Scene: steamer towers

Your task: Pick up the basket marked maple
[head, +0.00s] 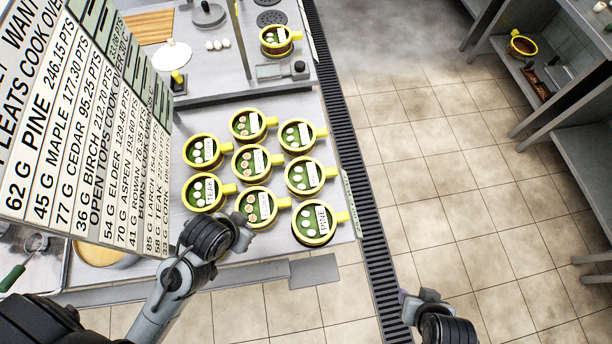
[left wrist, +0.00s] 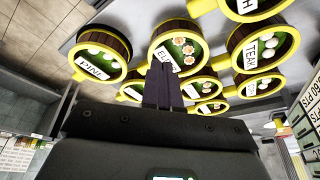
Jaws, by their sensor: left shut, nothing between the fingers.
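Several round wooden baskets with yellow rims and handles stand grouped on the steel counter (head: 180,135). I cannot read maple on any label. The front right basket (head: 318,222) reads PINE, and a left one (head: 206,192) reads TEAK. The front middle basket (head: 256,206), with flower-like pieces, has a label starting EL in the left wrist view (left wrist: 180,48). My left gripper (head: 243,238) is shut and empty at this basket's near side; its fingers (left wrist: 163,88) cover part of it. My right gripper (head: 424,298) is low over the floor, away from the baskets; its jaws are unclear.
A large menu board (head: 85,110) at left lists maple and other names, and hides part of the counter. Another basket (head: 278,40) stands farther back. A dark grate (head: 352,160) runs along the counter's right side. Shelves (head: 560,75) stand right across open tiled floor.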

